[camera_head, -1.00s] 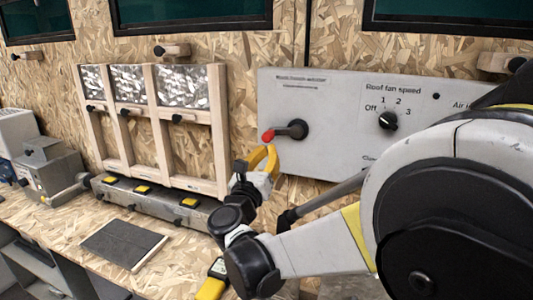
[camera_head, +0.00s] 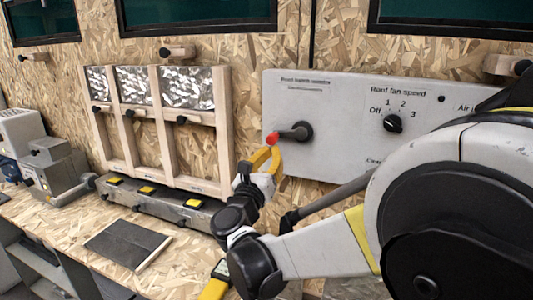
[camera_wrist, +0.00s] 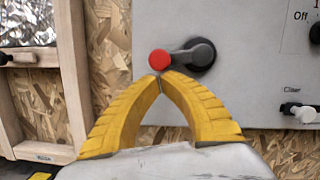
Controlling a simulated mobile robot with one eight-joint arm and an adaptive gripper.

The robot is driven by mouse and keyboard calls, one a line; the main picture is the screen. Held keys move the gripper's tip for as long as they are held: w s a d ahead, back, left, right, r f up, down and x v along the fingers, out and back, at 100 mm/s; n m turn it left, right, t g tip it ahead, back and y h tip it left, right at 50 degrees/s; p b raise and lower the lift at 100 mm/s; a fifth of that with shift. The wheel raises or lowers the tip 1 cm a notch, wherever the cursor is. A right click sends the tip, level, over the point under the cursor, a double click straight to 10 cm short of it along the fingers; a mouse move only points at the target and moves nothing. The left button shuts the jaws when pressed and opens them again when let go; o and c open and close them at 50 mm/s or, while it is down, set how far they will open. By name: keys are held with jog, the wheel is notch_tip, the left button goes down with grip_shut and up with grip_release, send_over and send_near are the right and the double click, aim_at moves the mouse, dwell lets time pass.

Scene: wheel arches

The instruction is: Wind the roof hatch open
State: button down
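The crank is a dark grey arm on a round hub (camera_head: 303,131), with a red knob (camera_head: 272,138) at its left end. It is mounted on a light grey wall panel (camera_head: 340,155) and points left, tilted slightly down. In the wrist view the red knob (camera_wrist: 160,61) shows just beyond the fingertips, with the crank arm (camera_wrist: 190,54) to its right. My gripper (camera_head: 272,151) has yellow fingers just below the knob. In the wrist view the fingertips of my gripper (camera_wrist: 160,77) meet, with nothing visible between them. I cannot tell whether they touch the knob.
The panel also carries a fan speed dial (camera_head: 392,123) to the right. A wooden frame (camera_head: 165,125) stands left of my gripper behind a grey box with yellow buttons (camera_head: 147,190). A dark flat plate (camera_head: 127,243) and a yellow handheld device (camera_head: 216,281) lie on the bench.

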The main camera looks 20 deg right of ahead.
jog(key=shift+w+a+r+m+h+p, duration=0.15)
jog(key=shift+r+m+p, duration=0.1)
jog(key=shift+m, duration=0.25)
jog(key=shift+a+r+m+h+p, duration=0.15)
jog(key=shift+r+m, duration=0.1)
jog(key=shift+m, duration=0.25)
